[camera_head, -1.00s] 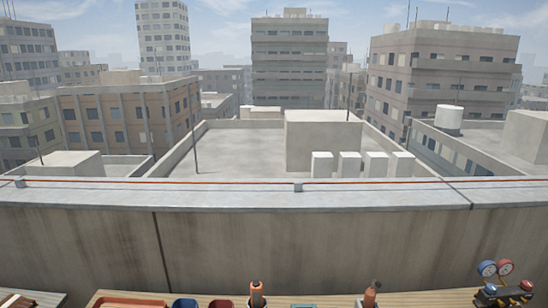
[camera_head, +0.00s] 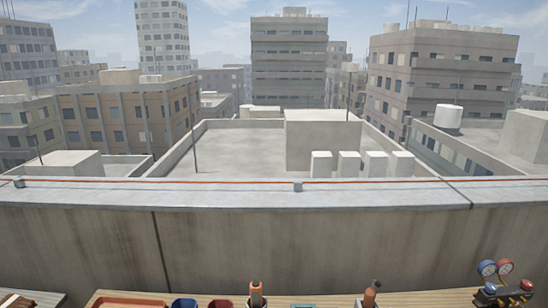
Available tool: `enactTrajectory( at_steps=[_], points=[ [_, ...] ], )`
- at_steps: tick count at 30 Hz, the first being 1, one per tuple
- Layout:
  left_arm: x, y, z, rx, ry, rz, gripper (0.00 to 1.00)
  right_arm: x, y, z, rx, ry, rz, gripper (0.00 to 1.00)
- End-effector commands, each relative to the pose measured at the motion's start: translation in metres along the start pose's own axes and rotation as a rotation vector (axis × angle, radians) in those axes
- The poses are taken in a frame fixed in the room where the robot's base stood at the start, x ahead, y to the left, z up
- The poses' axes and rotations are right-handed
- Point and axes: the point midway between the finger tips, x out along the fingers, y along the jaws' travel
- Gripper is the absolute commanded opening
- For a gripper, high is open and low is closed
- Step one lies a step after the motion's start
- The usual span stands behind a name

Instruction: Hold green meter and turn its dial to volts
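A concrete parapet (camera_head: 300,240) rises behind.

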Motion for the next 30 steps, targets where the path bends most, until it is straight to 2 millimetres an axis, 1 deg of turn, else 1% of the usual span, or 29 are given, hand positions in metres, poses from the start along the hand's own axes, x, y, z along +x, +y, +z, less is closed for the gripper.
enactTrajectory(
  at_steps=[3, 12, 13, 20, 27, 28, 30],
  points=[
    [0.0003, -0.0002, 0.0016, -0.001, -0.003, 0.000, 0.24, -0.0055, 0.0006, 0.0003, 0.001, 0.000, 0.002, 0.00],
    [0.0008, -0.0003, 0.0038, -0.002, -0.009, 0.000, 0.24, -0.0063, 0.0011, 0.0003, 0.001, 0.000, 0.003, 0.00],
    [0.0009, -0.0003, 0.0039, -0.002, -0.009, 0.000, 0.69, -0.0063, 0.0011, 0.0003, 0.001, 0.000, 0.003, 0.00],
    [0.0008, -0.0002, 0.0034, -0.002, -0.008, 0.000, 0.89, -0.0063, 0.0013, 0.0003, 0.001, 0.000, 0.004, 0.00],
    [0.0006, -0.0001, 0.0029, -0.001, -0.007, 0.001, 0.89, -0.0063, 0.0013, 0.0002, 0.001, 0.001, 0.004, 0.00],
    [0.0006, -0.0001, 0.0028, -0.001, -0.007, 0.001, 0.90, -0.0063, 0.0013, 0.0002, 0.001, 0.001, 0.004, 0.00],
    [0.0006, -0.0001, 0.0028, -0.001, -0.007, 0.001, 0.96, -0.0063, 0.0013, 0.0002, 0.001, 0.001, 0.004, 0.00]
  ],
)
